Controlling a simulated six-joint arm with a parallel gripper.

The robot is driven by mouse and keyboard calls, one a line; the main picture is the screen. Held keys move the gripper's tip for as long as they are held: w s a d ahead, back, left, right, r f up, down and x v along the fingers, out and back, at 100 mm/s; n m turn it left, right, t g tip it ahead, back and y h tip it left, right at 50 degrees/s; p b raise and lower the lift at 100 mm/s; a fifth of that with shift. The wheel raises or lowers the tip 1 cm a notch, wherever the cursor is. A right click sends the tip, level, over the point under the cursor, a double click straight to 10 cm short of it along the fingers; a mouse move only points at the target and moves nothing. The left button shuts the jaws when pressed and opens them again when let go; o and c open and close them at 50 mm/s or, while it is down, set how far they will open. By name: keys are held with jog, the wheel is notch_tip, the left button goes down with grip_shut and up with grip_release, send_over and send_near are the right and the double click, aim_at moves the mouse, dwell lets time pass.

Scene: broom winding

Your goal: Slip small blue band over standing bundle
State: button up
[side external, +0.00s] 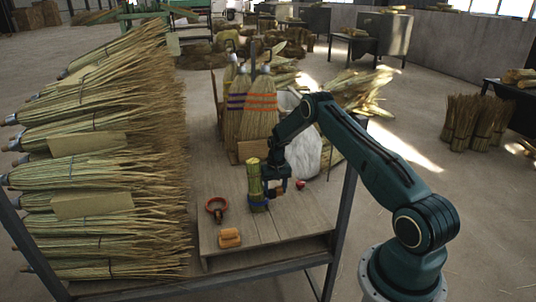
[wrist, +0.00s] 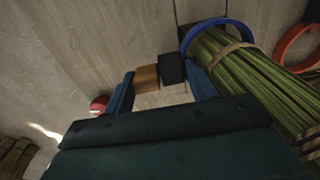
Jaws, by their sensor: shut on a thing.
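The bundle (side external: 255,180) of green-yellow straw stands upright on the wooden work table; it also shows in the wrist view (wrist: 245,68), bound by a tan tie. The small blue band (side external: 258,204) is low at the bundle's foot. In the wrist view the band (wrist: 218,21) arcs around the bundle's far end, with a gap on one side. My gripper (side external: 270,186) is low, just right of the bundle. The exact grip and the band's far side are hidden.
A red-orange ring (side external: 216,208) lies left of the bundle, and an orange block (side external: 230,238) lies in front. A small red item (side external: 300,184) is to the right. Finished brooms (side external: 260,108) stand behind. A large broom stack (side external: 85,190) fills the left.

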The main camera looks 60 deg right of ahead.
jog(key=shift+w+a+f, duration=0.1)
jog(key=shift+a+f, duration=0.1)
jog(key=shift+f, duration=0.65)
jog(key=shift+a+f, duration=0.15)
jog(key=shift+f, duration=0.7)
jog(key=shift+w, duration=0.1)
jog(key=o, duration=1.1)
jog(key=shift+c, duration=0.2)
jog(key=shift+r, duration=0.2)
jog(key=shift+w+r, duration=0.1)
jog(key=shift+r, duration=0.4)
notch_tip(320, 180, up, 13)
jog(key=shift+s+d+f, duration=0.2)
jog(key=shift+s+d, duration=0.15)
